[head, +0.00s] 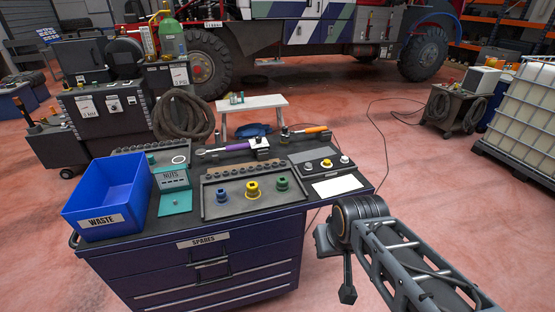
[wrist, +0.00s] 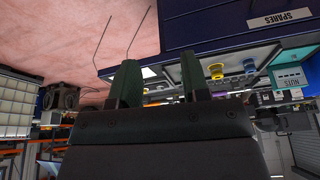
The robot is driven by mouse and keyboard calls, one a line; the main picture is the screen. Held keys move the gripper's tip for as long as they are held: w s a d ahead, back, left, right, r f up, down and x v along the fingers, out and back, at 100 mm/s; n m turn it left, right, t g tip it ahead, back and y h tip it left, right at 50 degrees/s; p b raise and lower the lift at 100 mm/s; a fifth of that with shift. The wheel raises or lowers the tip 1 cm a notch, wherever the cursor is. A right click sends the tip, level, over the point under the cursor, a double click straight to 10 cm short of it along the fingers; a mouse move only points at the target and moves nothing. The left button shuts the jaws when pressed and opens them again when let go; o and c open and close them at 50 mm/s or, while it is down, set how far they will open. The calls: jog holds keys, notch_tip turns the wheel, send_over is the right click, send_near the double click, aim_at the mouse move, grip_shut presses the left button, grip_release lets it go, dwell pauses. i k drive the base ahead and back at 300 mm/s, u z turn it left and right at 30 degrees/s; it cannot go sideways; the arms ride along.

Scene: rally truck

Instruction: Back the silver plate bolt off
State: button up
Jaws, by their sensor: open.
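A small grey plate (head: 318,170) lies at the right end of the dark blue cart top. A silver bolt head (head: 344,159) stands at its right side. A yellow-topped bolt (head: 326,163) stands beside it, with a darker one to its left. My gripper (wrist: 158,72) is open, with two dark green fingers apart and nothing visible between them. In the head view my arm is off the cart's right front corner, apart from the plate. The wrist view is upside down, and I cannot make out the silver bolt in it.
The cart holds a blue WASTE bin (head: 108,195), a teal NUTS box (head: 173,180), a tray (head: 228,207) with coloured sockets, a purple-handled tool (head: 222,148) and an orange-handled tool (head: 312,129). A white card (head: 337,186) lies before the plate. Red floor right of the cart is mostly clear.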

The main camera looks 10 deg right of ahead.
aim_at(308, 166)
jog(key=u, duration=0.05)
jog(key=i, duration=0.9)
jog(key=z, duration=0.35)
